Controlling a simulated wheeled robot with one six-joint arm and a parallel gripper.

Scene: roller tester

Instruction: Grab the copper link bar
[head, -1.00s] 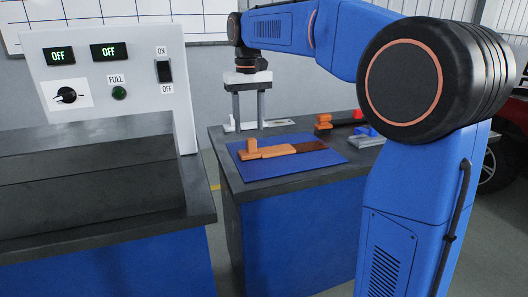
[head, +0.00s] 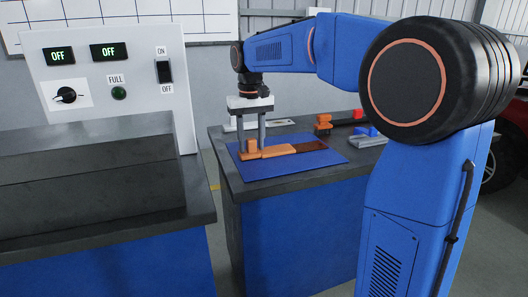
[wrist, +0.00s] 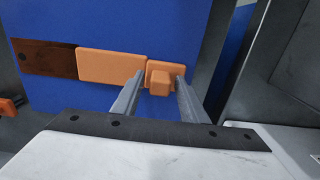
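The copper link bar lies flat on a blue mat (head: 240,175). It has a dark brown strip (head: 310,146), an orange middle section (head: 275,151) and an orange end with an upright knob (head: 252,145). In the wrist view the brown strip (wrist: 45,58) is at left, the orange section (wrist: 112,66) is in the middle and the knob (wrist: 159,85) is at right. My gripper (head: 251,149) is open and points down, with one finger on each side of the knob. In the wrist view a gap shows between the fingers (wrist: 158,82) and the knob.
A grey table (head: 228,133) carries the mat. Behind and right of it are an orange-and-black tool (head: 323,125), a blue piece (head: 366,131) and a grey block (head: 368,141). The tester with its white panel (head: 135,95), reading OFF, stands left across a gap.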

